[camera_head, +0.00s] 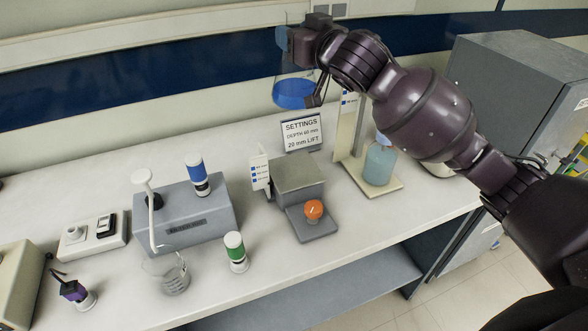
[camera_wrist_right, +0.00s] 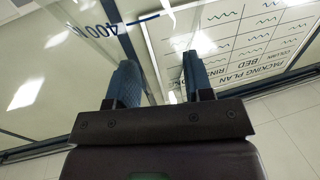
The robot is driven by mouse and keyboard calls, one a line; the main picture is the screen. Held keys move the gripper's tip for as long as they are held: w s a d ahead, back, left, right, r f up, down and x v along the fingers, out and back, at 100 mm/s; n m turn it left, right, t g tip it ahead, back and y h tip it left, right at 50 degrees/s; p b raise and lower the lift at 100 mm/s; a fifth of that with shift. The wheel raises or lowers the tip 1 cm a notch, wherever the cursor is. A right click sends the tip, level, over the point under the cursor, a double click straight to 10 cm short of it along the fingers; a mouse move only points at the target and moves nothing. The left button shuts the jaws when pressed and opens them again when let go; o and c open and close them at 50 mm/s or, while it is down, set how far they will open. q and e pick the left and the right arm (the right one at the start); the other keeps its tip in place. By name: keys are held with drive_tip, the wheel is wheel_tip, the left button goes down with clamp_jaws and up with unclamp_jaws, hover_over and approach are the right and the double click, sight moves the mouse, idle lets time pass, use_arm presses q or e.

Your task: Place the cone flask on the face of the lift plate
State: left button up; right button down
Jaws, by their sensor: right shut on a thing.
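The cone flask (camera_head: 294,94) is clear glass with blue liquid in its lower part. It is held up near the back wall, above and behind the sign, clear of the bench. My right gripper (camera_head: 316,88) is shut on its side; in the right wrist view its two fingers (camera_wrist_right: 160,85) are at the glass (camera_wrist_right: 75,65), which bears a "400" marking. My left gripper is out of view.
A settings sign (camera_head: 302,133) reads depth 60 mm and 20 mm lift. A marked card (camera_head: 260,172) stands left of the block. A teal-filled bottle (camera_head: 379,163) stands on a cream stand to the right. A grey box (camera_head: 184,216) and beaker (camera_head: 171,275) are left.

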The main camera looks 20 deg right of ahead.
drive_tip(key=shift+w+f+y, duration=0.2)
drive_tip(key=shift+f+y, duration=0.1)
drive_tip(key=shift+f, duration=0.2)
wheel_tip(320, 180, down, 20)
drive_tip(key=shift+r, duration=0.15)
drive_tip(key=shift+a, duration=0.1)
idle(0.3)
drive_tip(key=c, duration=0.5)
unclamp_jaws()
drive_tip(key=b+v, duration=0.1)
drive_tip(key=v, duration=1.1)
drive_tip(key=shift+r, duration=0.15)
